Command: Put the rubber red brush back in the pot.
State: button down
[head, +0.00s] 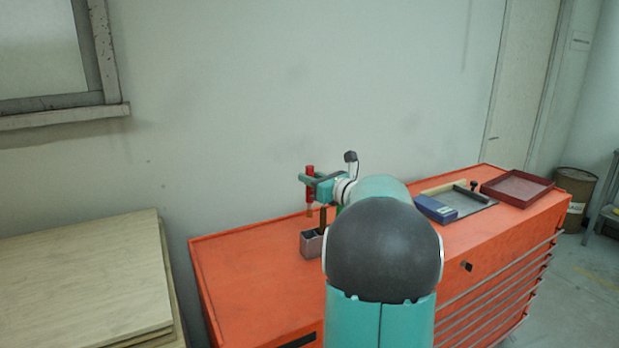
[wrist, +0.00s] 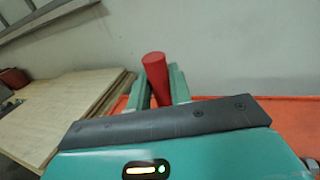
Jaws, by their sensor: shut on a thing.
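The red brush (head: 310,184) is upright in my gripper (head: 309,179), held above the orange cabinet top. Its brownish lower end points down. In the wrist view the red brush (wrist: 157,78) stands between the two green fingers of my gripper (wrist: 160,88), which are shut on it. The pot (head: 311,243) is a small grey square container on the cabinet, below the brush and close to its line. A dark upright handle shows at the pot's right side. My arm hides part of the area right of the pot.
The orange cabinet (head: 245,285) has clear top space left of the pot. To the right lie a blue box (head: 436,208), a grey tray with tools (head: 470,203) and a dark red tray (head: 517,188). Wooden boards (head: 85,280) are stacked at left. A wall stands behind.

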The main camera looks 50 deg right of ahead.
aim_at(312, 214)
jog(key=shift+w+f, duration=0.2)
jog(key=shift+f, duration=0.65)
jog(key=shift+s+f, duration=0.15)
jog(key=shift+f, duration=4.4)
jog(key=c, duration=1.2)
grip_release()
jog(key=s, duration=1.3)
jog(key=shift+s+a, duration=0.3)
jog(key=shift+s, duration=0.05)
